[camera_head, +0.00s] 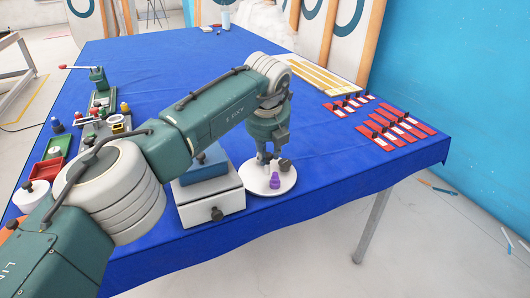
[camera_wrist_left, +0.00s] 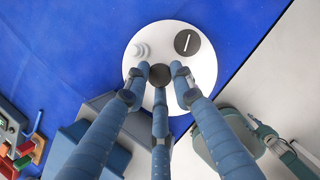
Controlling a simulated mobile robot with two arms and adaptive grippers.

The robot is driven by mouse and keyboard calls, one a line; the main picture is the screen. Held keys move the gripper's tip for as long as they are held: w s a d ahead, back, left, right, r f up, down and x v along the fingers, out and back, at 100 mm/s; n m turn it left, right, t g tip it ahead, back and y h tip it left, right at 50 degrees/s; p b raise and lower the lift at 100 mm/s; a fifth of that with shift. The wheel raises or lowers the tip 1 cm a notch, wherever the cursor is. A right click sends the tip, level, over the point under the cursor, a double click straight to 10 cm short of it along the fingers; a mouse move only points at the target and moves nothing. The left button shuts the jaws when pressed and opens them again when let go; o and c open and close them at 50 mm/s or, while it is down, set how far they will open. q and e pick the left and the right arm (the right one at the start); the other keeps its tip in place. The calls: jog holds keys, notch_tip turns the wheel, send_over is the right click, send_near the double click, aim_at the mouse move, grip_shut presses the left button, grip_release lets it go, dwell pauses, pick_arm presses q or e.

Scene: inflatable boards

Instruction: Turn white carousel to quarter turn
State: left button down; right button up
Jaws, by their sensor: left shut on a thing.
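The white carousel (camera_head: 253,183) is a round white disc on the blue table, near its front edge. A purple piece (camera_head: 274,181), a small white peg and a dark knob-like piece (camera_head: 285,164) stand on it. In the left wrist view the disc (camera_wrist_left: 203,72) carries a pale stepped piece (camera_wrist_left: 140,50) and a dark round piece with a white bar (camera_wrist_left: 187,42). My left gripper (camera_head: 266,156) reaches down over the disc. Its fingers (camera_wrist_left: 160,82) are shut around a dark round knob (camera_wrist_left: 160,73) on the disc. The purple piece cannot be made out in the wrist view.
A white box with a dark knob (camera_head: 210,207) and blue top stands close left of the carousel. Red cards with black pieces (camera_head: 397,128) lie at right, a yellow-striped board (camera_head: 317,80) behind. Coloured trays and fixtures stand at left. The table middle is clear.

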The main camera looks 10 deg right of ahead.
pick_arm(q)
jog(key=shift+w+r, duration=0.2)
jog(key=shift+r, duration=0.15)
jog(key=c, duration=1.7)
grip_release()
jog(key=shift+o, duration=1.2)
jog(key=shift+s+f, duration=0.1)
jog(key=shift+f, duration=0.1)
jog(key=v, duration=1.2)
